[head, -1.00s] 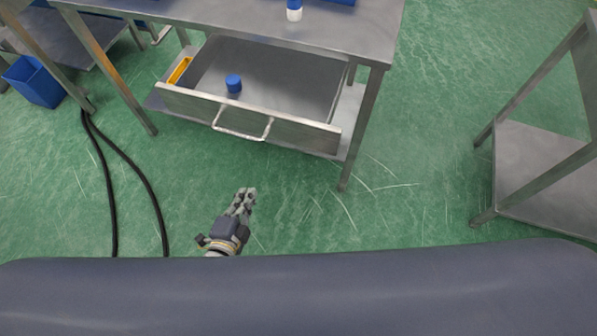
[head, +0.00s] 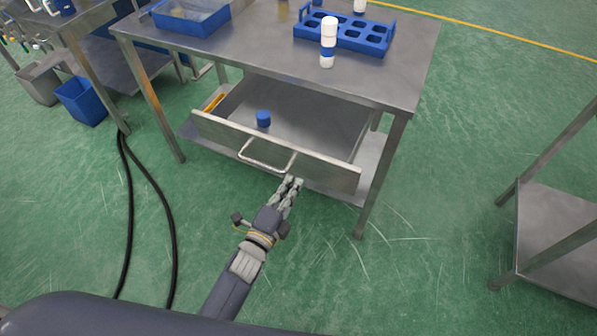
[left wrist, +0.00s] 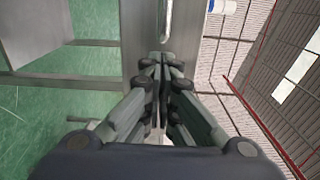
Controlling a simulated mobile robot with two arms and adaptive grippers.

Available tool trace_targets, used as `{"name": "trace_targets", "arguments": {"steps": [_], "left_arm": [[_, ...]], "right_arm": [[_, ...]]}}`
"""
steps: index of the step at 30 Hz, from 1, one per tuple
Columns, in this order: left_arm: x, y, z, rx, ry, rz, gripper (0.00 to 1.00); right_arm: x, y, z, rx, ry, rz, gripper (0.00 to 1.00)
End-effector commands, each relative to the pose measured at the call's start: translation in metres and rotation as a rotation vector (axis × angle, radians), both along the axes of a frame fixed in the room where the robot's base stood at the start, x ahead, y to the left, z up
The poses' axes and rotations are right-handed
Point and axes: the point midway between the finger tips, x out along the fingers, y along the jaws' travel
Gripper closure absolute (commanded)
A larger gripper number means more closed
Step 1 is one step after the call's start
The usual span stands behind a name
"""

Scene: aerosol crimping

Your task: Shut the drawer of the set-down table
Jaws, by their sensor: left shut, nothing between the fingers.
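The drawer (head: 325,166) of the steel set-down table (head: 265,50) stands open toward me in the head view. Its front carries a bar handle (head: 266,163). A blue cap (head: 263,118) and a yellow item (head: 214,103) lie inside it. My left gripper (head: 293,181) is shut and empty, its fingertips at the drawer front, just right of and below the handle. I cannot tell whether they touch it. In the left wrist view the shut fingers (left wrist: 163,62) point at the drawer front (left wrist: 140,30), with the handle (left wrist: 166,18) just ahead. My right gripper is not in view.
On the tabletop stand a blue rack (head: 345,36), a white bottle with a blue band (head: 328,45) and a blue tray (head: 190,16). A blue bin (head: 80,101) and black cables (head: 128,215) are on the floor at left. Another steel table (head: 560,235) stands at right.

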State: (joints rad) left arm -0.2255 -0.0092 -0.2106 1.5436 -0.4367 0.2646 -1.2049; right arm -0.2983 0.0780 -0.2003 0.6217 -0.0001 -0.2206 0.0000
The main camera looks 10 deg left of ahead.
Motion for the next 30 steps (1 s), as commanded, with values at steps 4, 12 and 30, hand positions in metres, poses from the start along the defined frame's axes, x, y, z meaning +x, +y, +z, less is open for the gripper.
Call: {"name": "trace_targets", "arguments": {"steps": [4, 12, 30], "left_arm": [[0.022, -0.007, 0.001, -0.002, 0.001, 0.0, 1.0], [0.04, -0.013, 0.0, -0.002, 0.002, 0.0, 1.0], [0.047, -0.015, -0.001, -0.002, 0.0, 0.0, 1.0]], "right_arm": [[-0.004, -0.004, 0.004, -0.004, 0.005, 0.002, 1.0], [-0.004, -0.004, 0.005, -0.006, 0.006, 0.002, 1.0], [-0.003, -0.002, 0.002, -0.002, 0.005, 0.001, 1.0]]}}
